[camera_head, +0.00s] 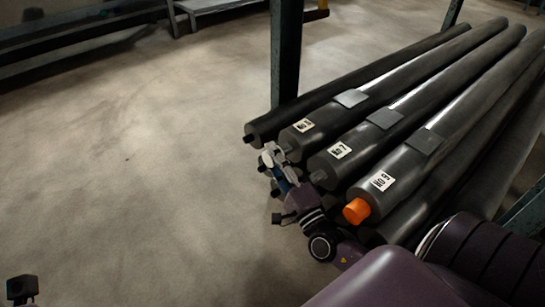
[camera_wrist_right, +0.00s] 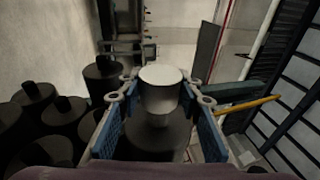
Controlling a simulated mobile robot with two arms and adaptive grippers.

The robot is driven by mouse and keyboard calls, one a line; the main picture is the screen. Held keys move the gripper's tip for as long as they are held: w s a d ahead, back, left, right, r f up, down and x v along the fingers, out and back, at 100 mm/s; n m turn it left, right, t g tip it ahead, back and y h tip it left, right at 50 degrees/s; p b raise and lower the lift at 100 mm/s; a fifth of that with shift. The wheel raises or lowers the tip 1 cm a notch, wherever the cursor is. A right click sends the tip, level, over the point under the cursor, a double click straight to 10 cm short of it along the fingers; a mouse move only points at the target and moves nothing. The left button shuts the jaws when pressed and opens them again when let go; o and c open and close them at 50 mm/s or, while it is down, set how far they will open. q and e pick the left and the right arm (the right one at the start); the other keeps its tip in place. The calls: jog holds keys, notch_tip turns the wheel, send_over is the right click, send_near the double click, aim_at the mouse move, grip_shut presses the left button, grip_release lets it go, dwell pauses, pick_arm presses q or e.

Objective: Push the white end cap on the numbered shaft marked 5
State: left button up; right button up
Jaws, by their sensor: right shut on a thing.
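The white end cap (camera_wrist_right: 160,88) is between the two blue-padded fingers of my right gripper (camera_wrist_right: 160,100), which is shut on it. A dark roll end (camera_wrist_right: 158,138) lies directly behind the cap; whether the cap is on its shaft, I cannot tell. In the head view my right gripper (camera_head: 277,163) is at the near ends of the rolls, by the roll (camera_head: 330,112) with the leftmost label (camera_head: 304,125). That label's digit is too small to read surely. A dark part of my left gripper (camera_head: 22,288) shows at the lower left; its jaws are unclear.
Beside it lie a roll labelled 7 (camera_head: 365,135) and a labelled roll (camera_head: 405,160) with an orange cap (camera_head: 357,211). An unlabelled roll (camera_head: 330,96) lies at the far left of the stack. A dark post (camera_head: 287,50) stands close behind. The floor at left is clear.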

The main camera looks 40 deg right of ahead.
jog(key=shift+w+d, duration=0.1)
jog(key=shift+d, duration=0.85)
dwell(0.8)
jog(key=o, duration=1)
jog(key=v, duration=1.2)
